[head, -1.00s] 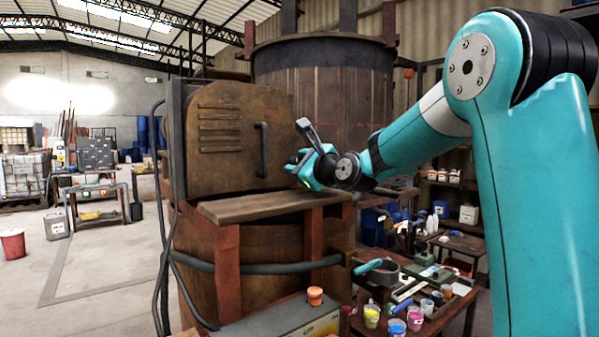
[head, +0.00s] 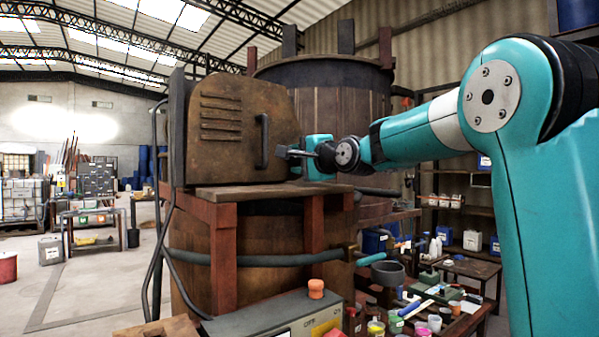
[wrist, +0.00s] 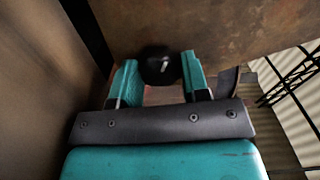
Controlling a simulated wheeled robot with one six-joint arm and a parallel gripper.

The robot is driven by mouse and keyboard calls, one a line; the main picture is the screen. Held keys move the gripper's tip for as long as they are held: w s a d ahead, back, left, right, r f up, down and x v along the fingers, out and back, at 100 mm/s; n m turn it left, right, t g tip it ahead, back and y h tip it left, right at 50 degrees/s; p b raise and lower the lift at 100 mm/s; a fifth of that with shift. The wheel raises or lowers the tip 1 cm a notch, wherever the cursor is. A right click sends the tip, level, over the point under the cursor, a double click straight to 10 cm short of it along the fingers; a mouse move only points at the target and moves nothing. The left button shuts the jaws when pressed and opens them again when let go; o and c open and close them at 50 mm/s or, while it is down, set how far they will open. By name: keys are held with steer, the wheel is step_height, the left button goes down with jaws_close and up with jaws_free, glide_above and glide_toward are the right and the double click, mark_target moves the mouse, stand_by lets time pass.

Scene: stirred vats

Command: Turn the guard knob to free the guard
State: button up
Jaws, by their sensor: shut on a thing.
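The guard (head: 235,128) is a rusty brown panel with slots and a dark vertical handle (head: 263,141), standing closed on the vat (head: 190,250). The guard knob (wrist: 160,64) is a round black knob with a white mark, in front of the brown panel in the wrist view. My gripper (wrist: 161,72) has its teal fingers on either side of the knob and is shut on it. In the head view my gripper (head: 300,157) is at the guard's right edge, where it hides the knob.
A side table with paint pots (head: 376,328) and tools stands at lower right. A grey box with an orange button (head: 316,288) is in front of the vat. A hose (head: 240,261) runs around the vat. Open floor lies to the left.

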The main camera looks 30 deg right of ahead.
steer(key=shift+f+n+b, duration=0.15)
steer(key=shift+n+b, duration=1.35)
steer(key=shift+n, duration=0.5)
steer(key=o, duration=0.9)
steer(key=shift+o, duration=0.2)
steer(key=s+b, duration=0.5)
steer(key=s, duration=1.2)
steer(key=shift+s+d, duration=0.2)
steer(key=shift+d, duration=0.05)
